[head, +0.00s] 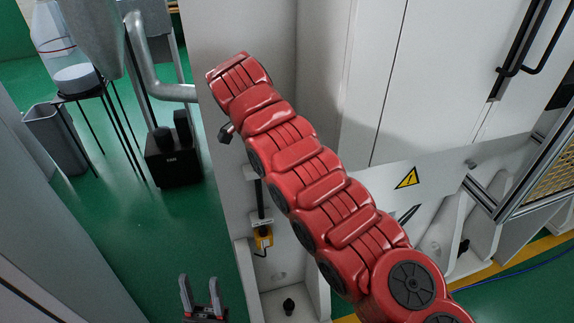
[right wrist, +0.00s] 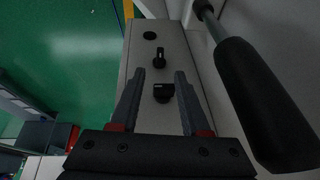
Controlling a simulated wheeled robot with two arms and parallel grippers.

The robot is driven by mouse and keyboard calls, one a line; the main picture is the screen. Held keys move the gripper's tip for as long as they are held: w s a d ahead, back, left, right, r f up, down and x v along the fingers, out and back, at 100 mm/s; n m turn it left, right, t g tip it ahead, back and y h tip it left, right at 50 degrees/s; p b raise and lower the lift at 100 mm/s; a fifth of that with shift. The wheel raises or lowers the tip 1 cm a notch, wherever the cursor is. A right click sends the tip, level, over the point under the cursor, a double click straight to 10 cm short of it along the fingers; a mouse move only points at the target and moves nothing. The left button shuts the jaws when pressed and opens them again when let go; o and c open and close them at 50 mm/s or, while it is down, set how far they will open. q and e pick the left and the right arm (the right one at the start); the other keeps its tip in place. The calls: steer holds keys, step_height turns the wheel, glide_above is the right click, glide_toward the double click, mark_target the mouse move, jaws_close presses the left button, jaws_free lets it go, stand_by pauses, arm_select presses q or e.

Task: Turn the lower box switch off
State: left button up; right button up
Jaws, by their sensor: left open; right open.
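In the right wrist view, a narrow grey box (right wrist: 173,33) carries two black switch knobs in a line. The farther knob (right wrist: 160,57) looks upright in the picture and lies just beyond my fingertips. The nearer knob (right wrist: 163,92) looks wider and lies between the two fingers in the picture. My right gripper (right wrist: 160,74) is open, with one finger on each side of the nearer knob; I cannot tell whether they touch it. My right gripper does not show in the head view. My left gripper (head: 201,291) is open and empty, low at the left.
A thick black handle (right wrist: 265,105) stands close at the right of my right gripper. A dark round fitting (right wrist: 150,36) sits beyond the knobs. White cabinet doors (head: 455,75) and a small yellow device (head: 263,237) show in the head view. Green floor (head: 120,235) is clear at left.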

steer(key=p+v, duration=0.3)
steer(key=v, duration=0.6)
steer(key=shift+r+p, duration=0.15)
steer(key=shift+p, duration=0.2)
steer(key=shift+a, duration=0.1)
